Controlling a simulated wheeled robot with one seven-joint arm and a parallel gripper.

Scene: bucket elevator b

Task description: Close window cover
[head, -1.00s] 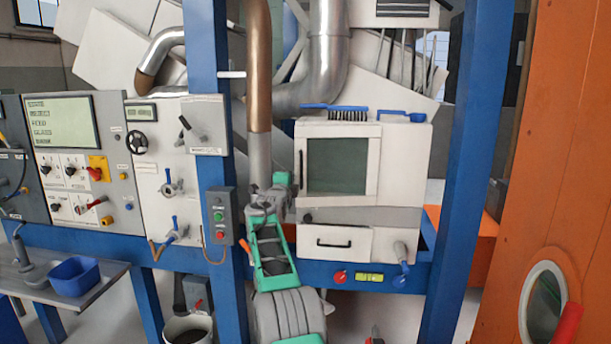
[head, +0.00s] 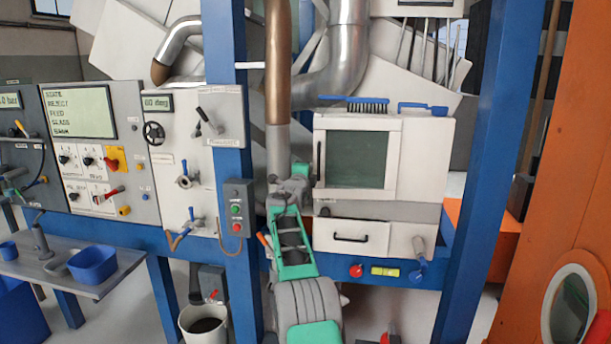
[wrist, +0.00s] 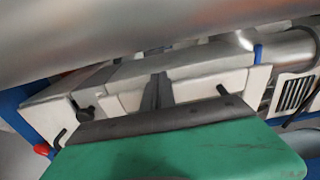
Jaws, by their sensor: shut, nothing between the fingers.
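The window cover (head: 395,160) looks like a pale framed panel around a dark greenish pane, on the front of the white cabinet. A dark handle (head: 320,163) stands at its left edge. I cannot tell whether the cover is fully flush. My gripper (head: 299,172) is shut and empty, just left of the cover's left edge in the head view. My arm partly hides it, and contact with the cover cannot be told. In the wrist view its shut fingers (wrist: 157,92) point towards pale machine parts, beyond my green gripper body.
A drawer (head: 350,238) with a black handle sits under the cover. A brush (head: 367,105) and a blue scoop (head: 424,108) lie on the cabinet top. A blue post (head: 238,150) and a brown-and-silver pipe (head: 278,80) stand to the left. Another blue post (head: 480,150) stands right.

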